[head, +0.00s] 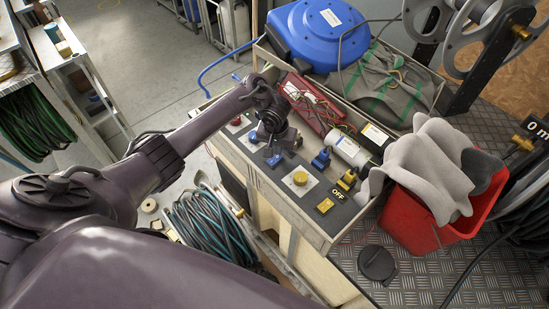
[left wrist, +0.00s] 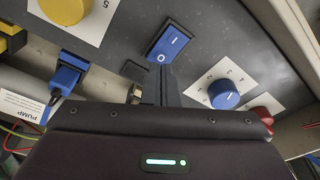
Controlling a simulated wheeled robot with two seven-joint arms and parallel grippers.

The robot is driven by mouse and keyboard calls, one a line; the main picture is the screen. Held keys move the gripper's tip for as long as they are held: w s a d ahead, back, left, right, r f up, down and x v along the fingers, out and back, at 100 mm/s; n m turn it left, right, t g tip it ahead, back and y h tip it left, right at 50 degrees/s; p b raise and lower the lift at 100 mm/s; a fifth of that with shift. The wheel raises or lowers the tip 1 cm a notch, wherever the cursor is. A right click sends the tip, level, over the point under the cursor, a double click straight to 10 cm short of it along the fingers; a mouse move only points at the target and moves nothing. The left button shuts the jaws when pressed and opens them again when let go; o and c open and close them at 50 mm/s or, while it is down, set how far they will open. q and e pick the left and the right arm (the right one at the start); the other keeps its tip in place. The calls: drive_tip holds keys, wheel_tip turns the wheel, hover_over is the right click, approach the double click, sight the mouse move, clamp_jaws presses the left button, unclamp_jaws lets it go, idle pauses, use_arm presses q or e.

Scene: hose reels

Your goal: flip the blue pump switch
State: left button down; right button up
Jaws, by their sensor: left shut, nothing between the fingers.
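The blue rocker switch (left wrist: 170,42), marked I and O, sits on the dark control panel in the left wrist view. It also shows in the head view (head: 273,161), just below my left gripper (head: 271,146). The fingers of my left gripper (left wrist: 161,84) are shut and empty, and their tips are right by the O end of the switch. I cannot tell if they touch it. A white "PUMP" label (left wrist: 20,106) lies near a blue plug (left wrist: 66,78). My right gripper is not in view.
A blue knob (left wrist: 224,95), a red knob (left wrist: 264,109) and a yellow knob (left wrist: 64,8) are close around the switch. A yellow switch (head: 325,205) is farther along the panel. Behind are a white cylinder (head: 348,150), a red bin (head: 420,222) and a blue reel (head: 320,32).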

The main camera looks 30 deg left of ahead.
sight(277, 157)
use_arm(q)
drive_tip(key=shift+f+b, duration=0.45)
drive_tip(key=shift+f, duration=0.45)
idle(0.7)
wheel_tip(277, 157, up, 7)
drive_tip(key=p, duration=0.9)
idle(0.5)
